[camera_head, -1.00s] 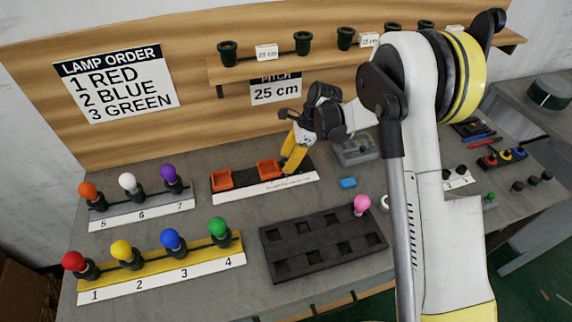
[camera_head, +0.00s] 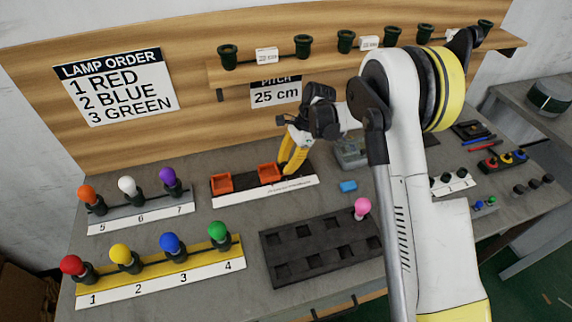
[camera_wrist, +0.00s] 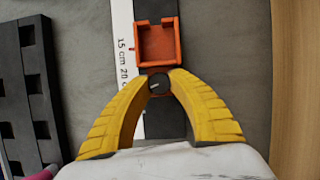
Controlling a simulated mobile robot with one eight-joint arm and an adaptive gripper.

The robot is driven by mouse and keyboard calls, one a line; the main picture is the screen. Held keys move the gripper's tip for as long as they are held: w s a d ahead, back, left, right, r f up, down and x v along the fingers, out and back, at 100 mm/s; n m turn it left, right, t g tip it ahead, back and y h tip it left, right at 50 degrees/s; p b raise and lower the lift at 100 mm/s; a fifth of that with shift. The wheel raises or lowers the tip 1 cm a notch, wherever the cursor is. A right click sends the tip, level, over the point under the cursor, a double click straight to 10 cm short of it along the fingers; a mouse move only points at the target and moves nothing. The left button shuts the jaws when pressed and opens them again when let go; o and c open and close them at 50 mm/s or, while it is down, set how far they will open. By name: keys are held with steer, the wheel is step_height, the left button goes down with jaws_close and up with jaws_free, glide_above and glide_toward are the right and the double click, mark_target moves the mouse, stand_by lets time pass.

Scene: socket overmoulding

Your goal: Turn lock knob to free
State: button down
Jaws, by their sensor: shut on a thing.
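The lock knob (camera_wrist: 159,84) is a small round dark knob with a light mark on its top. It sits on the dark rail just below an orange open-sided holder (camera_wrist: 158,43) in the wrist view. My gripper (camera_wrist: 159,80) is shut on the knob, with a yellow finger on each side. In the head view my gripper (camera_head: 286,171) points down at the right part of the rail fixture, beside the right orange holder (camera_head: 269,172), and hides the knob. The left orange holder (camera_head: 221,183) stands farther left on the same rail.
A white scale strip (camera_head: 265,191) runs along the fixture front. A black tray (camera_head: 320,258) with square pockets and a pink lamp (camera_head: 362,208) lie in front. A blue block (camera_head: 348,186) lies to the right. Lamp racks (camera_head: 160,275) stand at left.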

steer(key=shift+n, duration=0.6)
steer(key=c, duration=1.2)
jaws_free()
steer(key=shift+g, duration=0.3)
steer(key=shift+o, duration=0.2)
steer(key=shift+w+d+r, duration=0.1)
steer(key=shift+d+r, duration=0.05)
steer(key=shift+r, duration=0.15)
steer(key=w+d, duration=0.2)
steer(key=d, duration=0.1)
steer(key=w+d, duration=0.1)
steer(key=d, duration=0.3)
steer(key=w+d, duration=0.2)
steer(key=d, duration=0.1)
steer(key=shift+w+d+r, duration=0.25)
steer(key=shift+w+d, duration=0.1)
steer(key=shift+d, duration=0.05)
